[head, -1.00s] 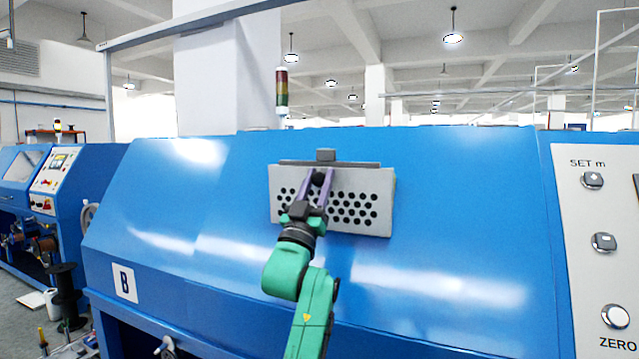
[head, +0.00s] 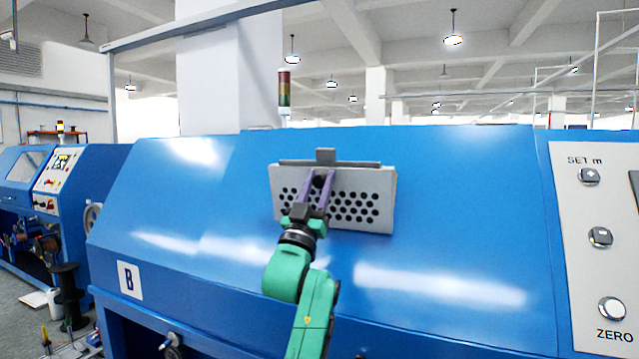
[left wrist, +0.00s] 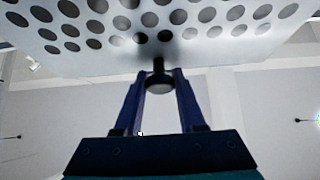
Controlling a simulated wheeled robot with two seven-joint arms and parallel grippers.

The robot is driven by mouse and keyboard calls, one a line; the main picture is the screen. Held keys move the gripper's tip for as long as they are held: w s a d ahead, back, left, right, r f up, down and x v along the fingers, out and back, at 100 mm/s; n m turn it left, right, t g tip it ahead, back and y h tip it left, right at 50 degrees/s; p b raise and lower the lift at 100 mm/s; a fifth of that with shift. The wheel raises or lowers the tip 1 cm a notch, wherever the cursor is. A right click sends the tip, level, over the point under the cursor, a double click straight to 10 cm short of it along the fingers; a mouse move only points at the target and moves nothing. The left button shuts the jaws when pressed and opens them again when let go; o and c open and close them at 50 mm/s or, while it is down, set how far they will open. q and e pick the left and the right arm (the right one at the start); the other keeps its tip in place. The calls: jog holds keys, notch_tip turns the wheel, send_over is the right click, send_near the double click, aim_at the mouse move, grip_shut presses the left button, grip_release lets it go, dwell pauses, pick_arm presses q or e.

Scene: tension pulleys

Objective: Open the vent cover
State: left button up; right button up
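The vent cover (head: 352,178) is a light grey plate with rows of round holes, on the sloped blue machine front in the head view. A grey hinge strip runs along its top edge. My left gripper (head: 319,178) is in front of the cover's upper middle. In the left wrist view, a dark round knob (left wrist: 159,82) on the cover (left wrist: 215,35) sits between the two finger ends, and the fingers look closed against it from both sides. How far the cover stands off the machine is hard to tell. My right gripper is not in view.
The blue machine front (head: 450,200) is smooth and clear around the cover. A control panel with buttons (head: 600,237) is at the right. A label B plate (head: 130,280) is at the lower left. Another blue machine (head: 85,190) and a black spool (head: 67,290) stand farther left.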

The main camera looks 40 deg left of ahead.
pick_arm(q)
jog(key=o, duration=0.4)
jog(key=shift+f, duration=0.1)
jog(key=b+v, duration=0.6)
jog(key=v, duration=0.8)
jog(key=shift+s, duration=0.2)
jog(key=shift+d+f, duration=0.1)
jog(key=shift+f, duration=0.05)
